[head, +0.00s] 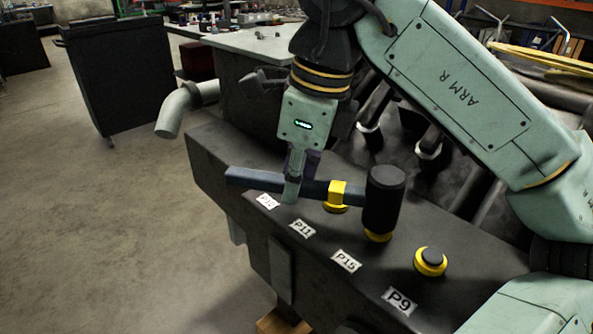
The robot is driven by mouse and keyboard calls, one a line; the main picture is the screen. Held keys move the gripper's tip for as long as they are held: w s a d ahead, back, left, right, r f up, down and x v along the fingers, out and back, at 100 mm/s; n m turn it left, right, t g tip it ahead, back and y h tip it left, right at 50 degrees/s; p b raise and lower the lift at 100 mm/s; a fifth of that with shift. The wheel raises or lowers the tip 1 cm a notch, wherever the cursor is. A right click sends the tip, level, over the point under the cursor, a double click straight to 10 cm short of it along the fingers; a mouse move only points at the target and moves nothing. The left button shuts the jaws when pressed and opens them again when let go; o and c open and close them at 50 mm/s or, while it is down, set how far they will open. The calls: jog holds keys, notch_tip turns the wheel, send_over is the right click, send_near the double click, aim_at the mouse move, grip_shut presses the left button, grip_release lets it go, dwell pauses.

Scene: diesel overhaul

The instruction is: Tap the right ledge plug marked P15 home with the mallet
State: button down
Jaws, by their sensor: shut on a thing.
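My gripper (292,190) is shut on the dark handle (255,179) of the mallet, which lies roughly level with its head to the right. The black mallet head (384,200) stands upright over the ledge, behind the P15 label (346,261). A yellow rim (378,237) shows just under the head, in line with that label. It looks like the P15 plug, its top hidden by the head. I cannot tell whether head and plug touch. A yellow band (338,193) is on the handle.
The dark ledge (235,165) also bears labels P11 (302,228) and P9 (399,301). A yellow plug with a dark top (430,259) sits behind P9. Another yellow rim (335,208) shows under the handle. A bent grey-green pipe (176,112) juts out left.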

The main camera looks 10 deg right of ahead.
jog(key=shift+w+d+f+y, duration=0.1)
jog(key=shift+d+f+y, duration=0.1)
jog(key=shift+f, duration=0.55)
jog(key=shift+d+f+y, duration=0.1)
jog(key=shift+d+f, duration=0.1)
jog(key=shift+f, duration=0.55)
jog(key=r+p, duration=0.3)
jog(key=shift+w+d+r, duration=0.15)
jog(key=shift+w+r, duration=0.05)
jog(key=shift+w, duration=0.05)
jog(key=shift+r, duration=0.1)
jog(key=r+p, duration=0.1)
jog(key=r, duration=0.1)
jog(key=r+p, duration=0.1)
jog(key=shift+w+d+p, duration=0.2)
jog(key=shift+w+p, duration=0.05)
jog(key=shift+p, duration=0.05)
